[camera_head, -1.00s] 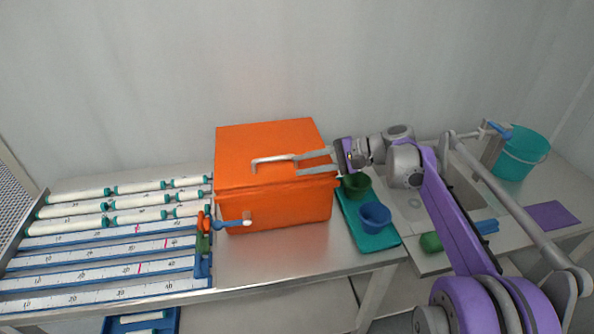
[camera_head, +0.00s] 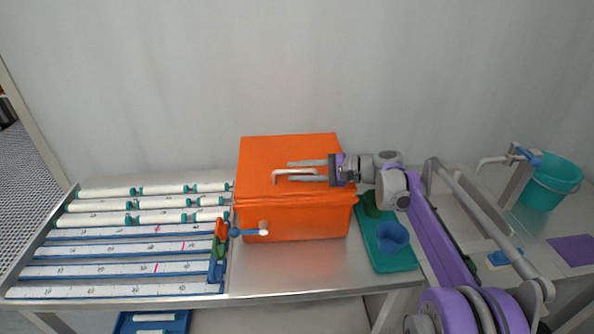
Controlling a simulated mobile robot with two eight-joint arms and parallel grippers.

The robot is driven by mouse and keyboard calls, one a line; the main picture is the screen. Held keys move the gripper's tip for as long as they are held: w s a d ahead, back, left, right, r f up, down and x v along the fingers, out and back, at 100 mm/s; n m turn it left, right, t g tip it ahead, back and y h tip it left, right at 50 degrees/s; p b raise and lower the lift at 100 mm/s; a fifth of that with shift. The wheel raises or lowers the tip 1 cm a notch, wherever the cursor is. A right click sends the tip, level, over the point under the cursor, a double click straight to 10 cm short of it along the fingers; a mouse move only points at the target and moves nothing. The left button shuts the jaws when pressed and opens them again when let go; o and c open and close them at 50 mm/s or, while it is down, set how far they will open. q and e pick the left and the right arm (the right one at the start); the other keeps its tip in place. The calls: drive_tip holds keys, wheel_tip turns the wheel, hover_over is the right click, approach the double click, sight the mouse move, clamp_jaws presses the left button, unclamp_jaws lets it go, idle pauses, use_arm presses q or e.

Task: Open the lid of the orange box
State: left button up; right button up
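The orange box (camera_head: 300,222) stands on the metal table against the back wall, with its orange lid (camera_head: 290,147) shut. A pale bar handle (camera_head: 293,171) is on top of the lid. My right gripper (camera_head: 289,171) reaches in from the right, level over the lid, with its two fingers apart. In the picture the handle's bar lies between the two fingers; I cannot tell whether they touch it. My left gripper is not in view.
A rack of white tubes and ruled strips (camera_head: 125,262) is left of the box. A blue-handled valve (camera_head: 250,231) is at the box's front. A green tray (camera_head: 402,262) with a blue cup (camera_head: 393,238) is to the right. A teal bucket (camera_head: 551,183) stands far right.

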drive_tip(key=shift+a, duration=0.3)
drive_tip(key=shift+f, duration=0.1)
clamp_jaws()
idle(1.2)
